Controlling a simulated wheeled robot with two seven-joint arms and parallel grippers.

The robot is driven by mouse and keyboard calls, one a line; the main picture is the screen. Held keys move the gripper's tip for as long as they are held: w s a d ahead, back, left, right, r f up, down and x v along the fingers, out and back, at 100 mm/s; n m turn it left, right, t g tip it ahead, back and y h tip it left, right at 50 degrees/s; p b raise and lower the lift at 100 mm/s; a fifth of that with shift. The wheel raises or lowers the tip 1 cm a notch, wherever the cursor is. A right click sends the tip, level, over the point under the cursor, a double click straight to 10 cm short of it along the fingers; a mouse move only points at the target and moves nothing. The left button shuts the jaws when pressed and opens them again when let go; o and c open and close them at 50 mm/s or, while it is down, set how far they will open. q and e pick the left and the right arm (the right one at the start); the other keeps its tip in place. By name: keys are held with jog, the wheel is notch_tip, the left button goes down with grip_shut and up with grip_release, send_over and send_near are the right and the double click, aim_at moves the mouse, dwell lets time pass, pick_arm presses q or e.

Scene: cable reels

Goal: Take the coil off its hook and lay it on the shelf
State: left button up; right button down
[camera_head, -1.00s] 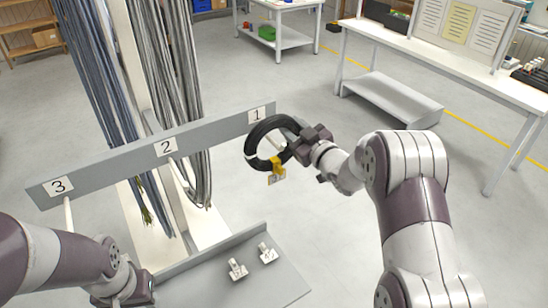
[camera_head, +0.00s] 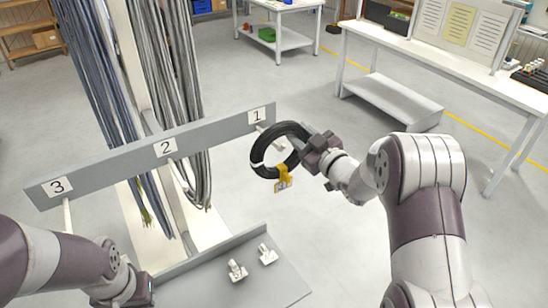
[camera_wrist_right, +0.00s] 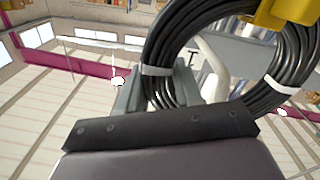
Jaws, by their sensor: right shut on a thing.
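The black coil (camera_head: 258,160) with white ties and a yellow tag (camera_head: 283,179) hangs at the right end of the grey rail, by the number 1 plate. My right gripper (camera_head: 310,150) is shut on its right side. The pale hook (camera_head: 268,136) reaches from the rail toward the coil; I cannot tell whether its tip is still inside the ring. In the right wrist view, the coil (camera_wrist_right: 157,45) fills the top, with a pale bar seen through it. The grey shelf (camera_head: 285,290) is below. My left gripper (camera_head: 130,288) is at the lower left, its jaws unclear.
The grey rail (camera_head: 110,169) carries plates 1, 2 and 3. Blue and grey cable bundles (camera_head: 180,80) hang behind it. Two small white pieces (camera_head: 237,270) (camera_head: 267,254) sit on the shelf. A raised back edge borders the shelf. Open floor lies to the right of the shelf.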

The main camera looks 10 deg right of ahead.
jog(key=shift+v, duration=2.25)
jog(key=shift+s+d, duration=0.2)
jog(key=shift+s, duration=0.2)
jog(key=v, duration=0.6)
jog(key=shift+s, duration=0.3)
jog(key=shift+r, duration=0.1)
